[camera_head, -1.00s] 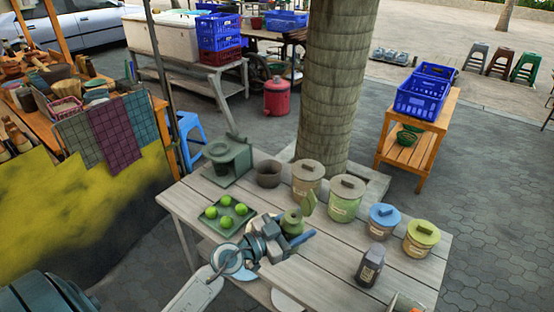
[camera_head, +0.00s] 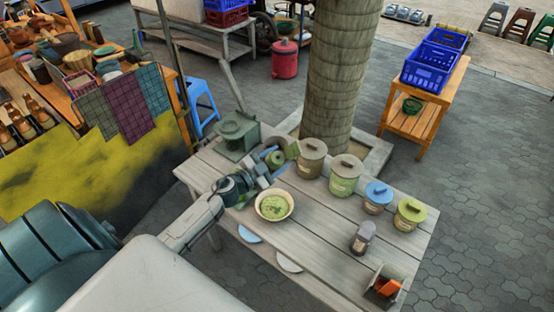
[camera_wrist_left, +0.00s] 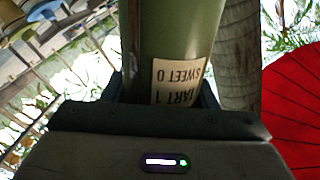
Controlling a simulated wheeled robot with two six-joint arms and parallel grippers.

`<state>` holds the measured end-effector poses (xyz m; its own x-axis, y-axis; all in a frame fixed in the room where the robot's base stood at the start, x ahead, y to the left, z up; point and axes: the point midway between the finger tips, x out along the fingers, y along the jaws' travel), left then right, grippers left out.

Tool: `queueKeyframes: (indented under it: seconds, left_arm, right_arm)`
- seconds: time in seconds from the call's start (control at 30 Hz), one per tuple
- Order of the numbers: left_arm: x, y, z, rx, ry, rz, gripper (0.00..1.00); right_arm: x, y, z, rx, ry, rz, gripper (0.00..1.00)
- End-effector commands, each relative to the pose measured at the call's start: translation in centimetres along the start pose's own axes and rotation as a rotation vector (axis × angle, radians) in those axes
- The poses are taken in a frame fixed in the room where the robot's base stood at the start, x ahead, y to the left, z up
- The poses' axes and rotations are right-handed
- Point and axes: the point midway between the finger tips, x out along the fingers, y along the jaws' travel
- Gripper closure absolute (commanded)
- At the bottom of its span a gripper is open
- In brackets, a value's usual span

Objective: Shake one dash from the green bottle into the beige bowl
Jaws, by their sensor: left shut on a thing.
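My left gripper (camera_head: 264,167) is shut on the green bottle (camera_head: 276,158) and holds it at the back of the table, behind the bowl. In the left wrist view the green bottle (camera_wrist_left: 180,40) fills the space between the jaws, and its pale label reads upside down. The bottle looks tilted; its mouth cannot be made out. The beige bowl (camera_head: 274,205), with green contents, sits on the table just in front of the gripper. The bottle is beside the bowl in the head view, not over it. My right gripper is not in view.
Lidded jars, one tan (camera_head: 311,158), one green (camera_head: 344,176), one blue-topped (camera_head: 377,198) and one yellow-green-topped (camera_head: 409,215), line the back right. A dark bottle (camera_head: 362,238) and a box with an orange item (camera_head: 384,287) stand at right. A green press (camera_head: 238,135) stands at back left.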

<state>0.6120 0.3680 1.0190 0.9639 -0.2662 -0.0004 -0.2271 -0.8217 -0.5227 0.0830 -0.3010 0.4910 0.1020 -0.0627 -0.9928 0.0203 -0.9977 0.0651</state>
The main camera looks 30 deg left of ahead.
Motion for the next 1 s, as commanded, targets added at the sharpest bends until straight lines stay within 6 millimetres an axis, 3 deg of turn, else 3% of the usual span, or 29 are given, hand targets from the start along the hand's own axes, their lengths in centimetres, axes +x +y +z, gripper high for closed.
queueKeyframes:
  seconds: [0.1,1.0]
  left_arm:
    - [0.0,0.5,1.3,0.054,0.003,-0.001,0.73]
    - [0.0,1.6,7.7,0.495,0.004,-0.001,0.73]
  right_arm:
    - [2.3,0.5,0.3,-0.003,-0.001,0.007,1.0]
    - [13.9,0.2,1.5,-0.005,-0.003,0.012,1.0]
